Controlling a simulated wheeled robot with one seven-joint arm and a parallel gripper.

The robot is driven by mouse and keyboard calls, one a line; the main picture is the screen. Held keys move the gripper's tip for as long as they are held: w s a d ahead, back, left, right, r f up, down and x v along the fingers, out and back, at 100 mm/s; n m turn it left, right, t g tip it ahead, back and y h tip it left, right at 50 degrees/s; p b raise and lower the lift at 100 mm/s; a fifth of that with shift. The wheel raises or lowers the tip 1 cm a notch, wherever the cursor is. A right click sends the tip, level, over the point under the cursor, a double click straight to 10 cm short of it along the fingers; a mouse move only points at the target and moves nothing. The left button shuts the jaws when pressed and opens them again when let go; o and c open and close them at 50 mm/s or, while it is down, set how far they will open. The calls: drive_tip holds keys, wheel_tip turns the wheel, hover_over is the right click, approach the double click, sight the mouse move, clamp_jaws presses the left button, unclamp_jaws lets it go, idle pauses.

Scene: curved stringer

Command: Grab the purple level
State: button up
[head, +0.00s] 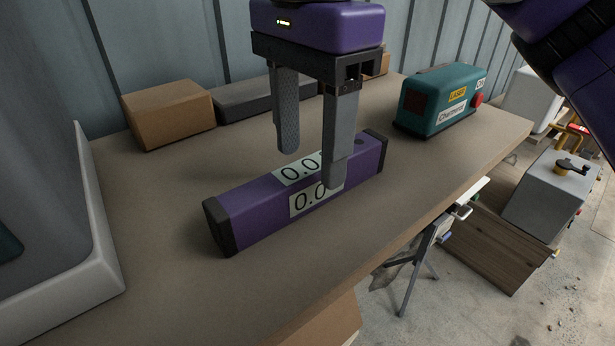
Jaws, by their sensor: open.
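The purple level (250,216) lies on the brown tabletop, a long bar with black end caps and pale displays on its top and front face. It runs from lower left to upper right. My gripper (312,170) is open above its right half, with the fingers pointing down. The nearer finger covers part of the front display, and the farther finger hangs behind the level's back edge. I cannot tell whether either finger touches the level.
A teal laser box (440,100) stands on the table (400,215) to the right. A cardboard box (169,113) and a dark grey box (243,99) are at the back. A grey-white bin (103,245) is at left. The table's front edge drops to the floor.

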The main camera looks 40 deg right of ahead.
sight(309, 165)
drive_tip(key=shift+f+p, duration=0.35)
drive_tip(key=shift+f, duration=1.6)
clamp_jaws()
